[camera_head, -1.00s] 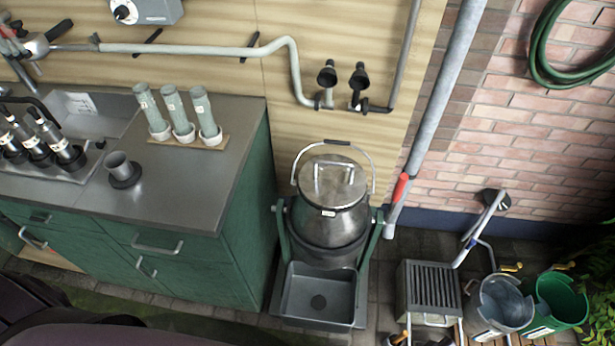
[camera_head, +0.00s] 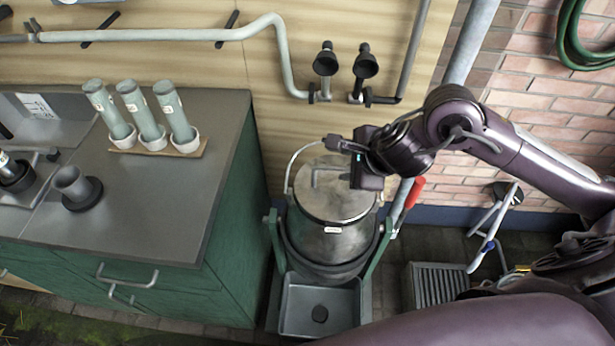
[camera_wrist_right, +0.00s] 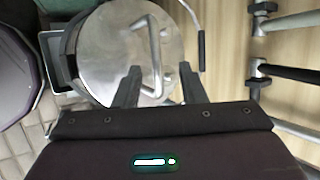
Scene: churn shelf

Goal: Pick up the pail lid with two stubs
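The steel pail (camera_head: 332,235) hangs upright in a green-armed frame on the floor. Its round metal lid (camera_head: 312,203) lies on top, with a raised bar handle (camera_head: 316,176); the right of the lid is hidden behind my right gripper (camera_head: 366,182). The handle (camera_wrist_right: 155,50) shows there, ahead of the fingertips. I cannot make out two separate stubs. My left gripper is not in view.
The pail's wire bail (camera_head: 292,165) arches behind the lid; its dark grip (camera_wrist_right: 201,50) shows in the right wrist view. A counter (camera_head: 180,190) stands left, and a grey basin (camera_head: 345,300) lies below the pail.

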